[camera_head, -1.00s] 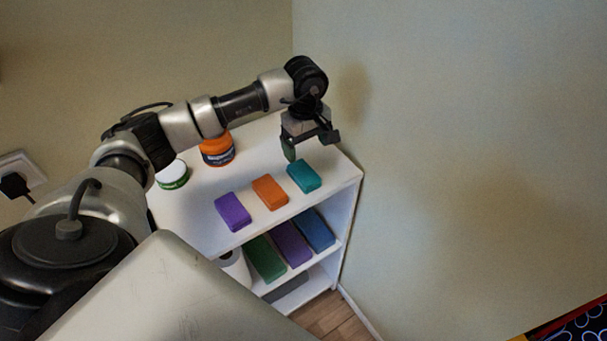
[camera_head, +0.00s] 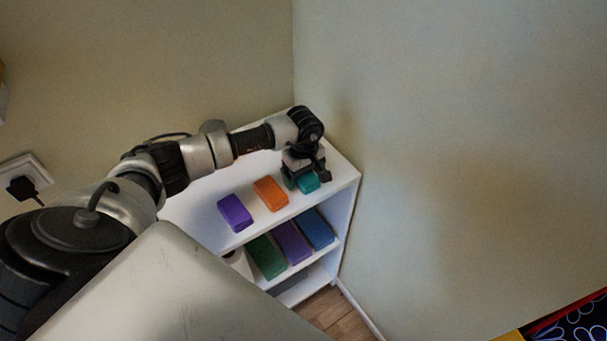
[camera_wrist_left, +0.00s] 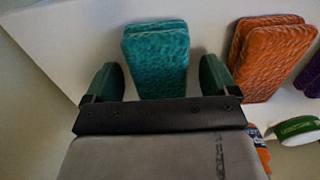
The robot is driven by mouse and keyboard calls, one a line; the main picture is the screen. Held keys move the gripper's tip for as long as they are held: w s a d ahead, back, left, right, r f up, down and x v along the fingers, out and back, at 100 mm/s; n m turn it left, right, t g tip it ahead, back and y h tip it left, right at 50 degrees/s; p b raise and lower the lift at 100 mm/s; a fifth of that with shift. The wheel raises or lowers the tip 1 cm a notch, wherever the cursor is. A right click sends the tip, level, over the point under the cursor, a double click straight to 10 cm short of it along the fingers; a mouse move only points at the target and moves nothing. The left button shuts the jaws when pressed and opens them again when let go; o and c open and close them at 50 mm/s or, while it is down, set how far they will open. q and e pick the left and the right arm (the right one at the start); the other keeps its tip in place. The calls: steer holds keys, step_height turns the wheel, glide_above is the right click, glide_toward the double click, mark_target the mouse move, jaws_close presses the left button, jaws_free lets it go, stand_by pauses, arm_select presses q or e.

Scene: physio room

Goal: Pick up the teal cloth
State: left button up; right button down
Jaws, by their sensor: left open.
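The teal cloth (camera_head: 308,183) is a small folded block on the white shelf's top, at the right end of a row of cloths. In the head view my left gripper (camera_head: 304,180) is over it and hides part of it. In the left wrist view the teal cloth (camera_wrist_left: 156,62) lies between the two green fingertips of the left gripper (camera_wrist_left: 160,80), with a gap on each side. The left gripper is open. My right gripper is not in view.
An orange cloth (camera_head: 270,193) and a purple cloth (camera_head: 235,212) lie to the left on the white shelf top (camera_head: 200,205). Green, purple and blue folded items (camera_head: 317,229) sit on the shelf below. A wall (camera_head: 450,150) stands close on the right.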

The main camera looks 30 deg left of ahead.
arm_select(q)
steer(key=shift+c, duration=0.4)
steer(key=c, duration=0.9)
steer(key=shift+c, duration=0.2)
steer(key=shift+r, duration=0.1)
steer(key=shift+r, duration=0.45)
step_height(320, 180, up, 2)
steer(key=shift+r+b, duration=0.25)
steer(key=shift+b, duration=0.55)
steer(key=d+r+b, duration=0.3)
steer(key=d+r, duration=0.4)
steer(key=d, duration=0.4)
steer(key=shift+d+r, duration=0.25)
steer(key=shift+d, duration=0.1)
steer(key=shift+w, duration=0.1)
